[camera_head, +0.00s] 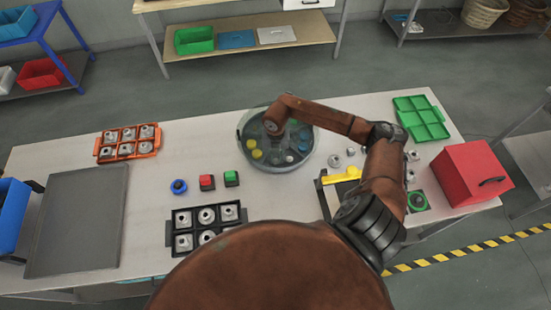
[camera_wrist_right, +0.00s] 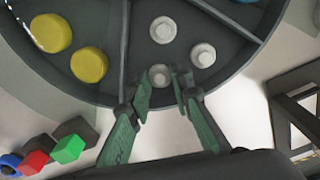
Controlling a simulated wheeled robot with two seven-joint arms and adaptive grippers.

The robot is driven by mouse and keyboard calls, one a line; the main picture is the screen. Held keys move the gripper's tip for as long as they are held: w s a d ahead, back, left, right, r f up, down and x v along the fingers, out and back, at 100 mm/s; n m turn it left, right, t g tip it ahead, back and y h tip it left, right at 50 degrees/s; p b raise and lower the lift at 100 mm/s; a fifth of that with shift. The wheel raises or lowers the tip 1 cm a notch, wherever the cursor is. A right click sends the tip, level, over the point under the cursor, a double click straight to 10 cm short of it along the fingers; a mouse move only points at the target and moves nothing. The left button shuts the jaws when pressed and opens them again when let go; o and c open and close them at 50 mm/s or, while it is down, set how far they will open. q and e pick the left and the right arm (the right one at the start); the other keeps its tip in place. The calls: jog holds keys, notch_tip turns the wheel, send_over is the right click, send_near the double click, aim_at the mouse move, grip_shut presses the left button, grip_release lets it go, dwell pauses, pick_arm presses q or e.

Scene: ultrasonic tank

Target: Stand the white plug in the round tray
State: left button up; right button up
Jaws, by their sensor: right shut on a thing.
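The round grey tray (camera_head: 241,128) has thin dividers and stands at the back middle of the table; its rim also shows in the wrist view (camera_wrist_right: 100,97). My right gripper (camera_wrist_right: 163,84) is shut on a white plug (camera_wrist_right: 159,74), close to the tray's near wall, at the compartment with two other white plugs (camera_wrist_right: 163,30) (camera_wrist_right: 202,55). Whether the held plug touches the tray floor cannot be told. In the head view my right arm hides the gripper and part of the tray. My left gripper is not in view.
Yellow pieces (camera_wrist_right: 89,65) lie in the neighbouring compartment. Red (camera_head: 207,182), green (camera_head: 231,178) and blue (camera_head: 179,186) blocks stand left of the tray. A black rack with metal parts (camera_head: 181,217), an orange rack (camera_head: 104,153) and a red box (camera_head: 465,168) share the table.

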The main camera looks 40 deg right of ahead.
aim_at(276, 160)
jog(key=o, duration=0.8)
notch_tip(276, 160, up, 12)
dwell(0.4)
dwell(0.5)
